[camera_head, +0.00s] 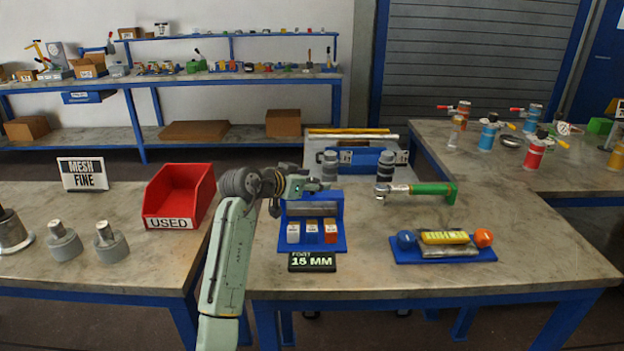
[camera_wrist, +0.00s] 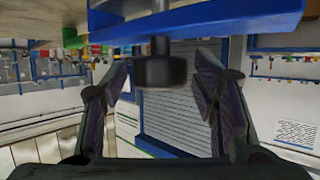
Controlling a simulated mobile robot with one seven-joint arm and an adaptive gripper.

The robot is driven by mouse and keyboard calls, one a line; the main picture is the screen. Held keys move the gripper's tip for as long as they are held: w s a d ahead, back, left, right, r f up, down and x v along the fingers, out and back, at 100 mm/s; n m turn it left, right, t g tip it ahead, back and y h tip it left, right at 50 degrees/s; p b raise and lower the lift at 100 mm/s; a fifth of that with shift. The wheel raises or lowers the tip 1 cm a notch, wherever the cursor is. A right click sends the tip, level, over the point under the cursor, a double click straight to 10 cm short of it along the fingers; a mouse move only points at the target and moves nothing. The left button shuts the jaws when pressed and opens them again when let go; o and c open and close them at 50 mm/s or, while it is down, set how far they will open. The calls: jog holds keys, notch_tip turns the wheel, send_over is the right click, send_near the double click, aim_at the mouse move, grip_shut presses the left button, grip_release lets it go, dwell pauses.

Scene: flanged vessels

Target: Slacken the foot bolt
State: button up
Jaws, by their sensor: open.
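My gripper (camera_head: 316,186) is at the back of the blue stand on the middle table. In the wrist view my gripper (camera_wrist: 163,80) is open, its fingers apart on either side of a dark round knob (camera_wrist: 160,68). The knob is on a short stem against a blue part (camera_wrist: 200,22); I see no finger touching it. I cannot tell whether it is the foot bolt. The blue stand (camera_head: 340,240) holds a grey cylinder (camera_head: 313,209) and white, blue and red blocks. A sign (camera_head: 312,262) reading "FOOT 15 MM" stands in front. A green-handled wrench (camera_head: 433,190) lies to the right.
Dark grey cylinders (camera_head: 386,163) stand near a blue toolbox (camera_head: 362,160) at the back. A blue tray (camera_head: 410,255) with coloured balls is at the right. A red "USED" bin (camera_head: 178,193) stands left of my arm. The right front tabletop is clear.

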jog(key=shift+c, duration=0.4)
jog(key=c, duration=1.1)
